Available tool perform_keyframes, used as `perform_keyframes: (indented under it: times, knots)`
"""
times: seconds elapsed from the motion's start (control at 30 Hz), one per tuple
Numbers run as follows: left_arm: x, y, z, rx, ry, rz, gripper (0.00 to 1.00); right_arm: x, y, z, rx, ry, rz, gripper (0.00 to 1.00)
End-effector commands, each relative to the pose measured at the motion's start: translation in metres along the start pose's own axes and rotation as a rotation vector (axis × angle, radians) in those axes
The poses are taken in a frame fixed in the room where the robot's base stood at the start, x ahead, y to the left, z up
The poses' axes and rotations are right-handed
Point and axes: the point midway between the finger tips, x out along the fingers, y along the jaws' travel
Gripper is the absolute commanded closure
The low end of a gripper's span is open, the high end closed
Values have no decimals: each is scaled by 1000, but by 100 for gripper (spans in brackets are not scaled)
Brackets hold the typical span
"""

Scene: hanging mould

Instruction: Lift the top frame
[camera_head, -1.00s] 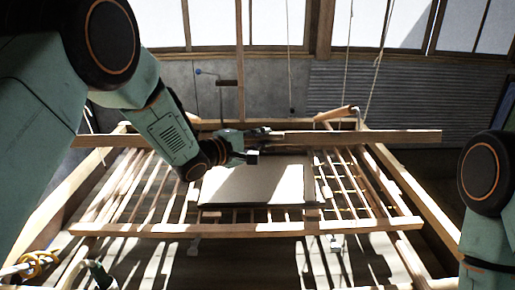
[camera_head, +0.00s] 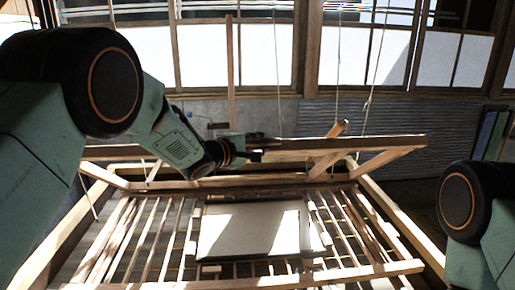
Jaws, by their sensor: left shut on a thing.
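The top frame (camera_head: 345,143) is a wooden frame seen nearly edge-on. Its front bar runs across the middle of the camera_head view, with struts slanting back from it at the right. It stands clear above the slatted lower frame (camera_head: 330,277), which carries a pale rectangular panel (camera_head: 250,229). My left gripper (camera_head: 252,149) is shut on the top frame's bar, left of its middle; the fingertips are small and dark. My right gripper is out of view; only part of that arm shows at the right edge.
Thin ropes (camera_head: 376,75) hang at the back, near the top frame. Tall windows (camera_head: 365,55) and a grey corrugated wall (camera_head: 400,120) stand behind. Wooden side rails (camera_head: 400,225) run along the lower frame. My left arm covers much of the left side.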

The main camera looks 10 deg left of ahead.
Motion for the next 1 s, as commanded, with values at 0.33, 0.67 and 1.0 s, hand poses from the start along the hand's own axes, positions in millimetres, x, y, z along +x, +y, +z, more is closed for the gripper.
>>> perform_keyframes:
  times: [0.33, 0.67, 1.0]
  knots:
    - [0, 2, 0, 6, -1, 2, 100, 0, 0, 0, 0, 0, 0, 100]
    - [-1, 1, -2, 3, -1, 0, 60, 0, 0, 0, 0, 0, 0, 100]
    - [-6, 0, -3, 1, 0, -2, 60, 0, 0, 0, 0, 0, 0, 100]
